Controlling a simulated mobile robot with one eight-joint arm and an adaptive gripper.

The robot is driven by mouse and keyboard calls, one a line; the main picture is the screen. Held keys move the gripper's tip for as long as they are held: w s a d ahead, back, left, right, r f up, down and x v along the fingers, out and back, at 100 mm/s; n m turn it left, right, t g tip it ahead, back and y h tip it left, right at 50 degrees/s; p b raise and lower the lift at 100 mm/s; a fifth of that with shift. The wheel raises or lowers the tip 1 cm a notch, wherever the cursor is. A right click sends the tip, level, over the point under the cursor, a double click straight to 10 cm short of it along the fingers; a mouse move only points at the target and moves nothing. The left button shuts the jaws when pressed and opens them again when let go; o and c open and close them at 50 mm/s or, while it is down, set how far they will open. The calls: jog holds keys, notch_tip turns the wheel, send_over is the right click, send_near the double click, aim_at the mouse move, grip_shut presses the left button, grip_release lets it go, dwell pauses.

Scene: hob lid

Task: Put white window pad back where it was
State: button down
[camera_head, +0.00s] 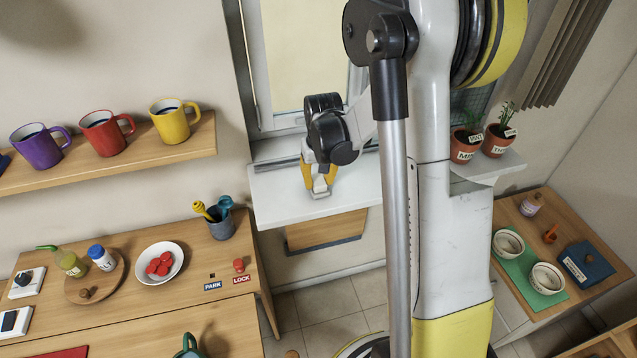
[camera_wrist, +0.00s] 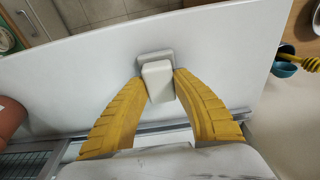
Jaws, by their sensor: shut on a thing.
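The white window pad (camera_wrist: 158,82) is a small pale block with a wider base, seen in the wrist view. My gripper (camera_wrist: 160,84) has its two yellow fingers on either side of the pad, shut on it. In the head view, my gripper (camera_head: 320,188) points down at the white window sill (camera_head: 275,205), and the pad shows only as a small pale bit between the fingertips. The pad is at or just above the sill; I cannot tell whether it touches. The window (camera_head: 305,55) stands behind my gripper.
Two potted herbs (camera_head: 465,146) stand on the sill's right part. A blue utensil cup (camera_head: 221,225) with a yellow dipper stands on the wooden counter at left. Mugs (camera_head: 103,132) line a shelf. The sill around the pad is clear.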

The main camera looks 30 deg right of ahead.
jog(key=shift+f, duration=0.2)
jog(key=c, duration=1.1)
grip_release()
jog(key=shift+r, duration=0.15)
